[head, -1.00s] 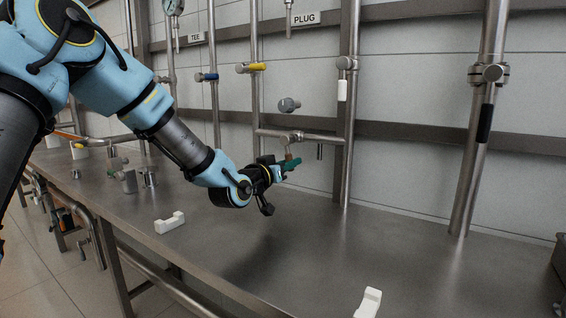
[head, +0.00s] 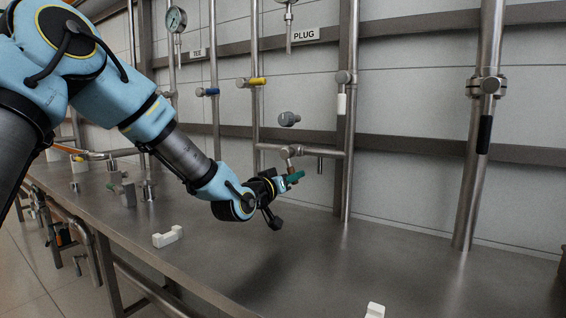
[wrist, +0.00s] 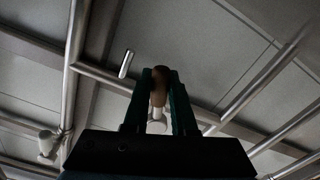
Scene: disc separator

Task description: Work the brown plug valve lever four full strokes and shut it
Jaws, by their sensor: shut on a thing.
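The brown plug valve lever (wrist: 160,86) shows in the wrist view between the two green fingers of my gripper (wrist: 162,100). The fingers are shut on it, one on each side. In the head view my gripper (head: 293,178) is at the valve on the short horizontal pipe below the PLUG sign (head: 305,34). A small brownish part (head: 287,153) of the valve shows just above the fingers. The rest of the lever is hidden by the fingers there, so its exact angle is hard to tell.
A grey round knob (head: 289,119) sits just above the valve. A vertical pipe with a white-handled valve (head: 341,104) stands close to the right. A yellow-handled valve (head: 257,81) is at upper left. White blocks (head: 168,237) lie on the steel bench, whose middle is clear.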

